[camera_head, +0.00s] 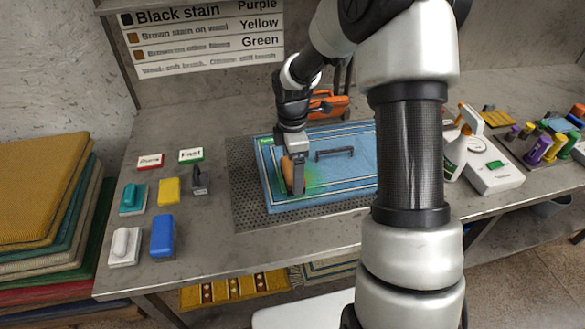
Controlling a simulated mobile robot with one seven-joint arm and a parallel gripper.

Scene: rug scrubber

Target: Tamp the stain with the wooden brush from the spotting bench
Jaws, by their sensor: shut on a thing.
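A blue rug (345,185) with pale border lines lies on a perforated panel of the grey bench. A green-tinted patch (312,178) spreads on the rug around my gripper, and more green shows at the rug's upper left. My gripper (297,186) points down over the rug's left part and is shut on a brown wooden brush (287,172). The brush is partly hidden by the fingers. I cannot tell whether its underside touches the rug. A dark bar-shaped handle (335,154) sits on the rug to the right of the gripper.
Teal (132,198), yellow (168,191), blue (163,236) and white (125,246) tools stand at the bench's left, beside a grey tool (200,180) and small signs. Spray bottle (457,145), white box (492,172) and several coloured bottles (540,148) stand right. My arm hides the rug's right side.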

